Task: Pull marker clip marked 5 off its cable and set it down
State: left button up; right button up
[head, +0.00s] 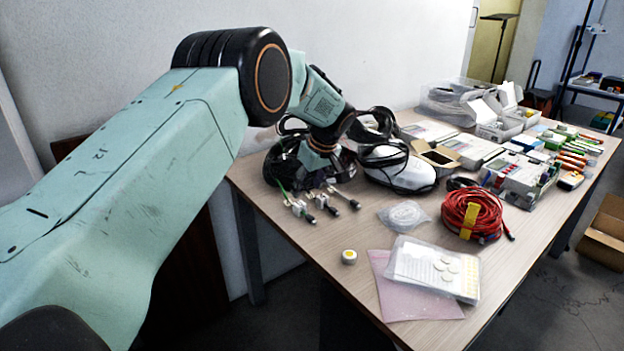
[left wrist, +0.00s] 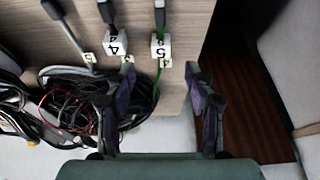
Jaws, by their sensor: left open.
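Marker clip 5 (left wrist: 161,46) is a white block with a black 5, sitting on a green cable (left wrist: 158,75) near its dark plug. In the head view a white clip (head: 298,208) by the green cable seems to be the same one. Clip 4 (left wrist: 116,44) sits on the neighbouring cable, to the left in the wrist view. My left gripper (left wrist: 161,88) is open and empty, its two fingers either side of the green cable's line, with clip 5 beyond the fingertips. In the head view the left gripper (head: 307,178) hangs just behind the clips. My right gripper is not seen.
Tangled black cables (left wrist: 78,100) lie under and beside my left gripper. A white rounded device (head: 398,172), a small round tub (head: 349,256), a pink bag (head: 405,300) and a red cable coil (head: 470,213) are on the table (head: 300,235). The front left tabletop has some bare room.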

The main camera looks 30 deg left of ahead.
aim_at(300, 204)
pick_arm(q)
jog(key=shift+w+a+f, duration=0.15)
jog(key=shift+w+f, duration=0.1)
jog(key=x, duration=0.2)
jog(key=b+x, duration=0.1)
jog(key=x, duration=0.2)
jog(key=b+x, duration=0.1)
jog(key=x, duration=0.1)
jog(key=shift+s+a+f, duration=0.15)
jog(key=shift+s+f, duration=0.05)
jog(key=shift+s, duration=0.05)
jog(key=shift+s+r, duration=0.15)
jog(key=shift+w, duration=0.2)
jog(key=shift+c, duration=1)
jog(key=shift+s, duration=0.15)
jog(key=c, duration=0.9)
jog(key=o, duration=0.5)
jog(key=shift+c, duration=0.2)
grip_shut()
